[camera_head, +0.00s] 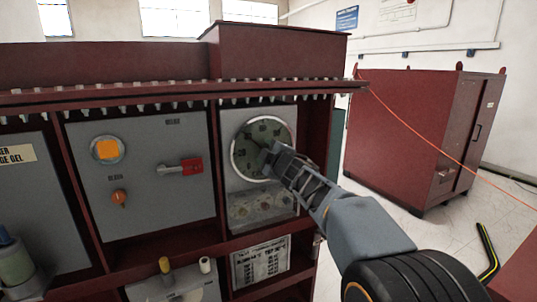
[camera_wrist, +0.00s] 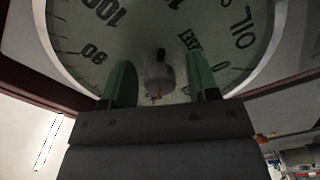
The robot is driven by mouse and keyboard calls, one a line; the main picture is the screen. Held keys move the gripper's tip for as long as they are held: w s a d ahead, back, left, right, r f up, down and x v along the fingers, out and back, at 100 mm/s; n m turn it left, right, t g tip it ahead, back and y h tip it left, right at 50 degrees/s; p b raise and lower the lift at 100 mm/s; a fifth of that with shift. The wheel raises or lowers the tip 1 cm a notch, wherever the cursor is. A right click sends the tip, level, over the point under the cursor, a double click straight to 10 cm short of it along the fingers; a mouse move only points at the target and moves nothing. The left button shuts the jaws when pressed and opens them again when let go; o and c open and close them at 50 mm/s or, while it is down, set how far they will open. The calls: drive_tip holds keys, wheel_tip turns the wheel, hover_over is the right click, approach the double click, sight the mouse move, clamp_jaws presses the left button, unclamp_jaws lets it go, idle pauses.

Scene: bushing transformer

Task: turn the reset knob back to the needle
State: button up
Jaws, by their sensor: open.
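The round oil gauge (camera_head: 241,163) is on the grey panel in the head view, and its dial face (camera_wrist: 85,45) fills the upper part of the wrist view. A grey reset knob (camera_wrist: 159,76) stands out from the dial, with a dark tip above it and a small red mark at its lower edge. My gripper (camera_wrist: 161,84) is open, its two green fingers on either side of the knob with visible gaps. In the head view my gripper (camera_head: 266,156) is in front of the dial and hides its lower right part. I cannot make out the needle clearly.
Three round fittings (camera_head: 264,206) sit below the gauge.

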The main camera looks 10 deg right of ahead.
drive_tip(key=s+d, duration=0.2)
drive_tip(key=s, duration=1.1)
drive_tip(key=shift+s+d, duration=0.3)
drive_tip(key=shift+d, duration=0.05)
drive_tip(key=s+d+f+m+g+h, duration=0.3)
drive_tip(key=d+f+m+h, duration=0.1)
drive_tip(key=f+m, duration=0.2)
drive_tip(key=s+d+f+m+g+h, duration=0.2)
drive_tip(key=d+f+m+g+h, duration=0.15)
drive_tip(key=f+m, duration=0.2)
drive_tip(key=s+a+f+m+g+y, duration=0.3)
drive_tip(key=s+a+f+g, duration=0.4)
drive_tip(key=s+f, duration=0.5)
drive_tip(key=s+a+y, duration=0.1)
drive_tip(key=s+a, duration=0.1)
drive_tip(key=shift+a+f, duration=0.2)
drive_tip(key=shift+a, duration=0.2)
